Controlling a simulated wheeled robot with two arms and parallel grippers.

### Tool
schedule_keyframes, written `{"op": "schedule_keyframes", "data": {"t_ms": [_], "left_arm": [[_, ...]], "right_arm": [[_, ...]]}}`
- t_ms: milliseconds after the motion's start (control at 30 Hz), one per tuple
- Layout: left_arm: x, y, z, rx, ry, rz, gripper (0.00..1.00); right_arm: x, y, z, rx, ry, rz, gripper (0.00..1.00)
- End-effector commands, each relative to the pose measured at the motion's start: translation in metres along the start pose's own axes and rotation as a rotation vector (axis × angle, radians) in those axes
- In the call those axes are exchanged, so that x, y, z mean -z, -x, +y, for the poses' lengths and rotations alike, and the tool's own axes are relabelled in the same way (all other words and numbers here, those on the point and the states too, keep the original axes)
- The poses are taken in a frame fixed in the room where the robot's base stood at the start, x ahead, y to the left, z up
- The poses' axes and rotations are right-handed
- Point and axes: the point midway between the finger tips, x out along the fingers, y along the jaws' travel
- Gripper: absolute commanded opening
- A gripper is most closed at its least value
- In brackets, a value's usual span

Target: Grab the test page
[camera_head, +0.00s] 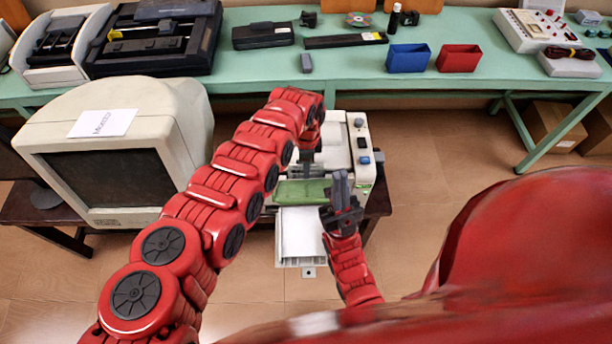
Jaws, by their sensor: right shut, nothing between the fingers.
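A pale printer (345,132) stands beyond my arms, with a green panel (302,192) on its front. Below the panel, a white tray (295,262) sticks out toward me. A flat white surface (300,225) lies in its upper part; I cannot tell whether it is the test page or bare tray. My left gripper (307,160) points down over the printer's front, mostly hidden by its own red arm, so its jaws do not show clearly. My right gripper (340,185) is shut and empty, pointing up just right of the green panel and tray.
A bulky old monitor (120,145) with a paper label (103,123) stands left of the printer. Behind is a green bench (240,85) with a blue bin (408,58), a red bin (459,58) and devices. Open floor (440,190) lies to the right.

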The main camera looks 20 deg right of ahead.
Motion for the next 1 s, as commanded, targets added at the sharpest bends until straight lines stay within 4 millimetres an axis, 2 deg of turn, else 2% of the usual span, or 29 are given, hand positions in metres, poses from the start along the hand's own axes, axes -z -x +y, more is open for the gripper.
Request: {"op": "schedule_keyframes", "data": {"t_ms": [300, 533, 1000], "left_arm": [[-0.0005, -0.0036, -0.0006, 0.002, 0.000, -0.001, 0.40], [-0.0006, -0.0034, -0.0007, 0.002, 0.001, -0.001, 0.00], [-0.0006, -0.0032, -0.0008, 0.002, 0.001, -0.001, 0.00]], "right_arm": [[0.0000, 0.0003, -0.0001, 0.000, 0.000, 0.000, 0.00], [-0.0001, 0.0003, 0.0000, 0.000, 0.000, 0.000, 0.00], [-0.0001, 0.0003, 0.0000, 0.000, 0.000, 0.000, 0.00]]}}
